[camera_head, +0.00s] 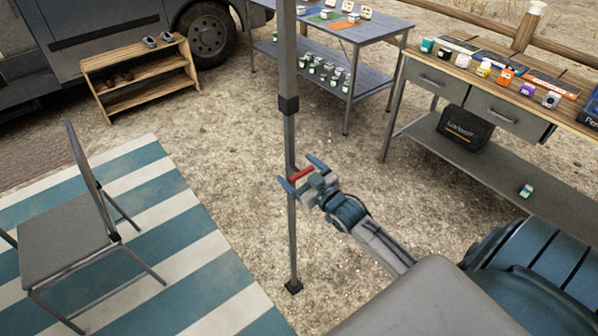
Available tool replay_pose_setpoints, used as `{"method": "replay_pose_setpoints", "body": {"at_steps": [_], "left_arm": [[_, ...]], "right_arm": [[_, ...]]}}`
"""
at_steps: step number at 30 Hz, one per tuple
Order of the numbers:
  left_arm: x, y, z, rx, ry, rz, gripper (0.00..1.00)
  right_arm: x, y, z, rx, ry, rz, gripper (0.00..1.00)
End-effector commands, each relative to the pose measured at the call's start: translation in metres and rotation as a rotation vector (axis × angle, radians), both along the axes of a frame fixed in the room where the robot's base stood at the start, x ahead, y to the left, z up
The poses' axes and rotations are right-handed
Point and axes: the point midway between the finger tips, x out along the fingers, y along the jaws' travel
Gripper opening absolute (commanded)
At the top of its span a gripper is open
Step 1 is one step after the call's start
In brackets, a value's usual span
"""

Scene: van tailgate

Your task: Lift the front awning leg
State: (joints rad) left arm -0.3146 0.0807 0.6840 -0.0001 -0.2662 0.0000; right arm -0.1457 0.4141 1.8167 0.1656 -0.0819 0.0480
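The front awning leg (289,140) is a thin grey upright pole in the middle of the head view. It runs from the top edge down to a small dark foot (293,287) on the gravel. A dark collar (288,104) sits partway up it. A short red bar (302,174) shows at the leg, below the collar. My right gripper (301,174) is at the leg at the height of the red bar. Its two blue fingers are spread apart, one near each end of the bar. I cannot tell whether they touch it. My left gripper is out of view.
A folding chair (62,240) stands on a blue-and-white striped mat (170,245) at left. A wooden shoe rack (140,75) is by the van (95,40). Two tables with small goods, a blue one (375,32) and a drawer bench (450,88), stand behind and right. Gravel around the foot is clear.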

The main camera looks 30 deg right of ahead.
Motion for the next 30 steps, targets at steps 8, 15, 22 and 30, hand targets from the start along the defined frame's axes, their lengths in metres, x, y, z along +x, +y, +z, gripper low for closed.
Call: {"method": "replay_pose_setpoints", "body": {"at_steps": [8,15,22,30], "left_arm": [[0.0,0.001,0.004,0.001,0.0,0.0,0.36],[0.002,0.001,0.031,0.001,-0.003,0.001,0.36],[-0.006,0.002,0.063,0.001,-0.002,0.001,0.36],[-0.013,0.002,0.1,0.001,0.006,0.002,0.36]], "right_arm": [[0.0,0.0,0.004,0.0,0.0,0.0,0.44],[0.0,0.0,0.034,0.0,-0.001,0.0,0.44],[0.0,0.0,0.071,0.001,-0.001,0.0,0.44],[0.0,0.0,0.113,0.002,-0.002,0.0,0.44]]}}
